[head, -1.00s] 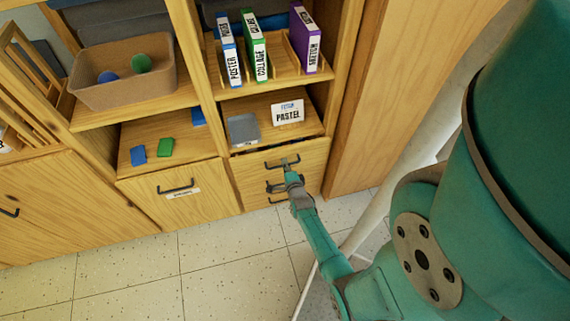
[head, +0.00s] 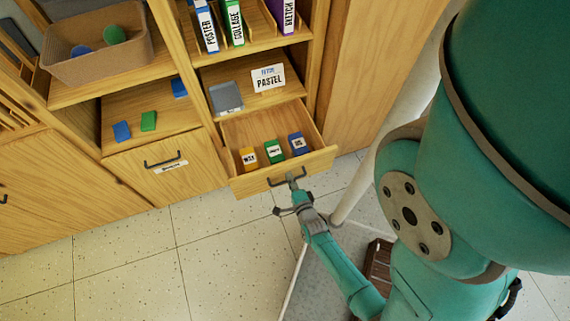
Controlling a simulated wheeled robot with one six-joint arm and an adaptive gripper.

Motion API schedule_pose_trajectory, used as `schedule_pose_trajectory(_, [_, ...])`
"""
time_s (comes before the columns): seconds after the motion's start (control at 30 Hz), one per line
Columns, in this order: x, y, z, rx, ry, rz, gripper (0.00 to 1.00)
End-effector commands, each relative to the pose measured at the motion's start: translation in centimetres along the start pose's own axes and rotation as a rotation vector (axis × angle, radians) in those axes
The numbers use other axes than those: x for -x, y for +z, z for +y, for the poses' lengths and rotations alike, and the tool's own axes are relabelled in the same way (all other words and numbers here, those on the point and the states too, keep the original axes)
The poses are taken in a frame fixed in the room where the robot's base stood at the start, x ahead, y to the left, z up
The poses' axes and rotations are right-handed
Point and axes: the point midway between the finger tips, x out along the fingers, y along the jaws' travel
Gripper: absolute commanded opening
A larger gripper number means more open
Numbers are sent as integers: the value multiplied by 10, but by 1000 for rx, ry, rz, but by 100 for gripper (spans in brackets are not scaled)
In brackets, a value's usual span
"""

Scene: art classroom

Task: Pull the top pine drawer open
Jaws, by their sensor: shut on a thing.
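The top pine drawer (head: 240,187) is slid out of the cabinet, below the shelf with the "PASTEL" card. Its inside shows, holding a yellow box (head: 249,158), a green box (head: 274,151) and a blue box (head: 298,144), all with white labels. A dark bar handle (head: 274,182) is on its front. My gripper (head: 291,180) is at the right part of this handle, shut on it, with my teal arm reaching in from the lower right. The drawers beneath are hidden by the open drawer.
A closed drawer (head: 182,185) with its own handle is to the left. Above are a grey box (head: 226,97), the "PASTEL" card (head: 268,78), upright binders (head: 234,22) and a brown bin (head: 98,58). The tiled floor (head: 130,250) in front is clear.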

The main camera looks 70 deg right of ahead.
Motion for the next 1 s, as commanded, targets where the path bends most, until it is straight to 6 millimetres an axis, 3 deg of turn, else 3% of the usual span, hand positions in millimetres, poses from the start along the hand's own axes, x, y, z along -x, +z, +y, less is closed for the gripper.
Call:
schedule_pose_trajectory(0.1, [15,0,4,0,4,-1,0])
schedule_pose_trajectory(0.3, [26,0,6,0,3,-1,0])
schedule_pose_trajectory(0.7, [27,0,7,0,3,0,0])
schedule_pose_trajectory(0.73, [27,0,7,0,3,0,18])
schedule_pose_trajectory(0.8, [27,0,6,0,2,0,36])
schedule_pose_trajectory(1.0, [27,0,6,0,1,0,37])
